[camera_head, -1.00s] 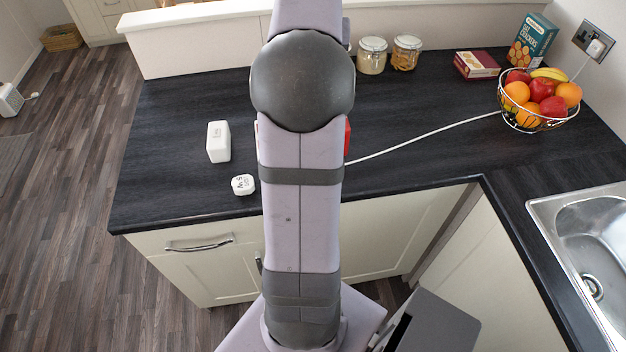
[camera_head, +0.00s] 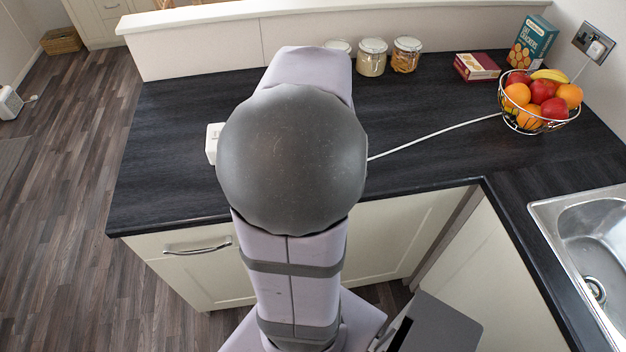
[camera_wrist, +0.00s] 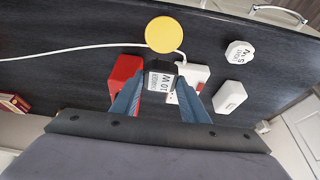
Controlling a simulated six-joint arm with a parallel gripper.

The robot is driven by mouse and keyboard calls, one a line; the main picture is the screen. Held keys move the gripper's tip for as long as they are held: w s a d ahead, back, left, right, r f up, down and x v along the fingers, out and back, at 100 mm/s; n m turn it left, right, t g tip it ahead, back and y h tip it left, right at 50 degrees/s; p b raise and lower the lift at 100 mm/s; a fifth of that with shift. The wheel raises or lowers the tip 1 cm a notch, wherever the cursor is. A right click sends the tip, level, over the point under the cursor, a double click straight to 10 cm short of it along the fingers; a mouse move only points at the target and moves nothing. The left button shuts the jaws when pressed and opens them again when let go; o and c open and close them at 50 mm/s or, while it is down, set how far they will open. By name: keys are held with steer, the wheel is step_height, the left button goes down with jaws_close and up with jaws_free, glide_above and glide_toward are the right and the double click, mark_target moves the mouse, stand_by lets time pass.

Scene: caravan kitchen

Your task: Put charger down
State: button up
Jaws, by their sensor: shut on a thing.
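In the wrist view my gripper (camera_wrist: 158,100) has its two blue fingers shut on a small black charger (camera_wrist: 160,67) with a white label reading "W" and other letters. A round yellow disc (camera_wrist: 163,34) shows just above it; I cannot tell if it is part of the charger. A white block with a red part, apparently a power strip (camera_wrist: 196,74), lies behind the right finger. A white cable (camera_wrist: 70,48) runs to it. The gap between charger and counter is unclear. In the head view my arm hides the gripper and charger.
A red block (camera_wrist: 124,70) is close beside the left finger. A white block (camera_wrist: 230,97) and a labelled white octagonal plug (camera_wrist: 239,52) lie to the right. The fruit bowl (camera_head: 538,118) stands at the counter's right. Dark counter (camera_head: 160,150) is clear on the left.

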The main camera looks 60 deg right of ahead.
steer(key=shift+f+p, duration=0.35)
steer(key=shift+f, duration=4.65)
steer(key=shift+f+b, duration=0.15)
steer(key=shift+b, duration=0.15)
steer(key=o, duration=1)
steer(key=shift+o, duration=0.2)
